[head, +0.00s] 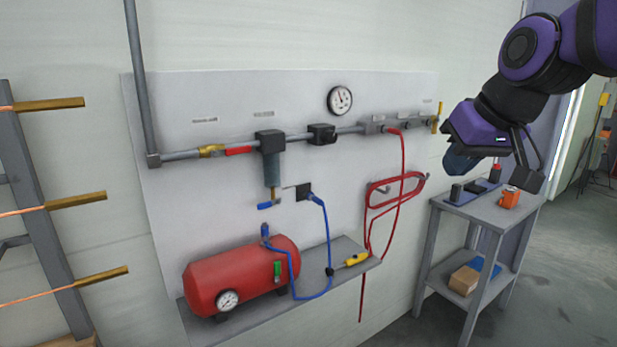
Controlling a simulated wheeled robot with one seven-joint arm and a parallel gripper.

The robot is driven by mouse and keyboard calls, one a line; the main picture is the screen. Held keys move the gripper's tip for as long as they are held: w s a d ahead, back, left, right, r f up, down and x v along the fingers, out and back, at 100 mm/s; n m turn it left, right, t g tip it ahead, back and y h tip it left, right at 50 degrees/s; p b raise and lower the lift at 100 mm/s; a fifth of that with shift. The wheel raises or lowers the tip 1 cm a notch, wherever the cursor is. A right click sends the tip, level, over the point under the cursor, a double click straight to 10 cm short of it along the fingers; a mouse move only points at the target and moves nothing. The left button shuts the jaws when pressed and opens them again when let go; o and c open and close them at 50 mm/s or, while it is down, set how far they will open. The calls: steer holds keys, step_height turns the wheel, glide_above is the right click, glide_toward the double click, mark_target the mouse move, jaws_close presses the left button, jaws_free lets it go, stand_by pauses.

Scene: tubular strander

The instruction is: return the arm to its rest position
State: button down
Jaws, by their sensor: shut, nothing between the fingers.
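My arm reaches in from the upper right in purple and black, bent down at the wrist. My gripper (462,161) is at its lower end, in the air in front of the wall panel's right edge and above the small grey cart (487,212). It is shut, with nothing held. Its fingertips show only partly, seen from the side. It looks apart from the cart and the panel, though the exact distance cannot be told.
A wall panel (225,200) carries an air pipe, a gauge (340,100), a red hose (402,170) and a shelf (235,312) with a red tank (240,272). The cart holds an orange item (509,198) and dark parts. A rack (45,210) stands left. Floor (565,265) is clear at right.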

steer(key=s+d+f+m+h, duration=0.1)
steer(key=s+d, duration=0.3)
steer(key=s, duration=0.4)
steer(key=s+d+f+m+g+h, duration=0.1)
steer(key=s+d+f, duration=0.2)
steer(key=s, duration=0.5)
steer(key=shift+d+f, duration=0.4)
steer(key=shift+f, duration=0.2)
